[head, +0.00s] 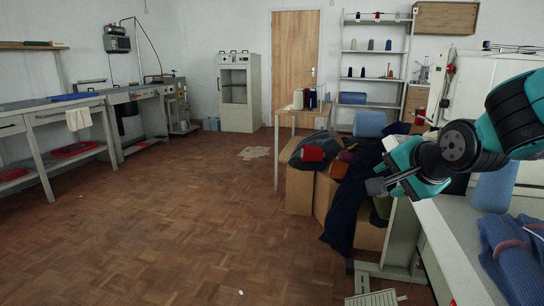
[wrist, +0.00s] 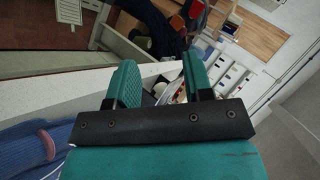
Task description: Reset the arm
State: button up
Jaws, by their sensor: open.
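My gripper (head: 386,172) is teal and black. It is at the right of the head view, held out in the air near the edge of the pale table (head: 452,250). In the wrist view my gripper (wrist: 159,65) shows two teal fingers standing apart with nothing held between them. Part of my arm crosses the right side of the head view.
Folded blue knit (head: 512,250) lies on the pale table, beside a blue cone (head: 494,188). Cardboard boxes (head: 300,190) with dark cloth (head: 345,215) stand left of the gripper. The parquet floor (head: 190,220) is largely clear; a long workbench (head: 45,108) stands left.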

jog(key=s+a+f+n+g+y, duration=0.1)
jog(key=s+a+n+g, duration=0.2)
jog(key=s+n, duration=0.45)
jog(key=s+a+f+n+g, duration=0.25)
jog(key=s+n+g, duration=0.2)
jog(key=s, duration=0.65)
jog(key=s+a+f+n+g+y, duration=0.1)
jog(key=s+a+n+g, duration=0.25)
jog(key=s+n, duration=0.4)
notch_tip(320, 180, up, 21)
jog(key=m+p, duration=0.1)
jog(key=p, duration=1.9)
jog(key=shift+s+t+p, duration=0.25)
jog(key=shift+t+p, duration=0.15)
jog(key=shift+m, duration=0.25)
